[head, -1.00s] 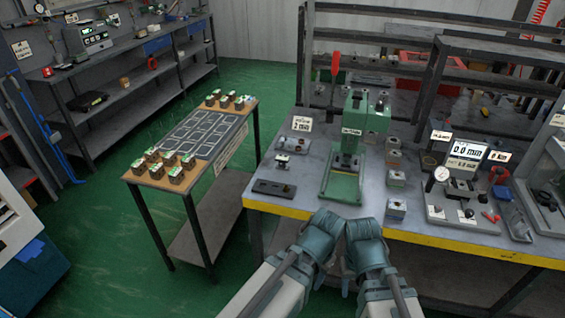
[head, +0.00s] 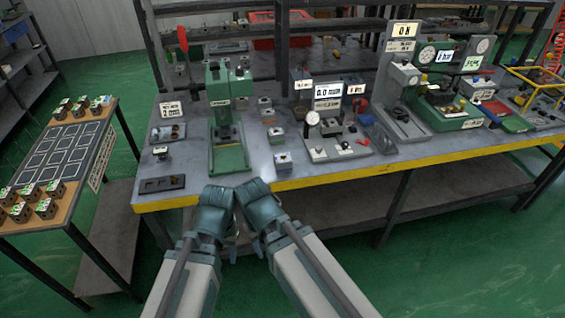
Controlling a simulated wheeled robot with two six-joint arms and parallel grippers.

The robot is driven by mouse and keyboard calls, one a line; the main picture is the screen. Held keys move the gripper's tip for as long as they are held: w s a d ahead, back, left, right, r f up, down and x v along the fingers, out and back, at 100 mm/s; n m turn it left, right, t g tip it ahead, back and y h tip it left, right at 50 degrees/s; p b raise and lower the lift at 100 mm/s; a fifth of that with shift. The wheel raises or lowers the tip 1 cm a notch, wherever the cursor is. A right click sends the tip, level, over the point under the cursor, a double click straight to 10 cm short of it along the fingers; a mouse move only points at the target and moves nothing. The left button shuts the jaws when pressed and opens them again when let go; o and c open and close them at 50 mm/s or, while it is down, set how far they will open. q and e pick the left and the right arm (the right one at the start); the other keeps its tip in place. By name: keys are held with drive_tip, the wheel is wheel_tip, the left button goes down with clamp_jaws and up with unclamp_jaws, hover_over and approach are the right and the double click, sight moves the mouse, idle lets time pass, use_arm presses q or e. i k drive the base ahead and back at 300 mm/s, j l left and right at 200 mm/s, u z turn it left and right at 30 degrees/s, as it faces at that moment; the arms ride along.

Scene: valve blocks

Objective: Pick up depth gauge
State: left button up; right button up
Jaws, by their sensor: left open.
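A round white dial gauge (head: 313,119) stands at a small grey station on the workbench, in front of a display reading 0.0 mm (head: 327,91). It looks like the depth gauge, but its label is too small to be sure. My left gripper (head: 228,238) is open and empty, low in front of the bench's yellow front edge. My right gripper (head: 246,232) is close beside it and mostly hidden behind its own wrist, so its jaws cannot be made out. Both are apart from the gauge, to its left and nearer to me.
A green press (head: 228,150) stands left of the gauge station, with small blocks (head: 283,161) between. More test stations (head: 445,95) fill the bench to the right. A side table (head: 93,150) with several valve blocks is at the left. The floor in front is clear.

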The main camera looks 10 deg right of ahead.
sight(161, 152)
drive_tip(key=j+z, duration=0.2)
drive_tip(key=z, duration=0.3)
drive_tip(key=j+z, duration=0.25)
drive_tip(key=z, duration=0.2)
drive_tip(key=j+z, duration=0.15)
drive_tip(key=j, duration=0.35)
drive_tip(key=k+j+z, duration=0.2)
drive_tip(key=j, duration=0.25)
drive_tip(key=j+z, duration=0.15)
drive_tip(key=j, duration=0.35)
drive_tip(key=k+j+z, duration=0.2)
drive_tip(key=j, duration=0.65)
drive_tip(key=k+j, duration=0.15)
drive_tip(key=j, duration=0.6)
drive_tip(key=k, duration=0.05)
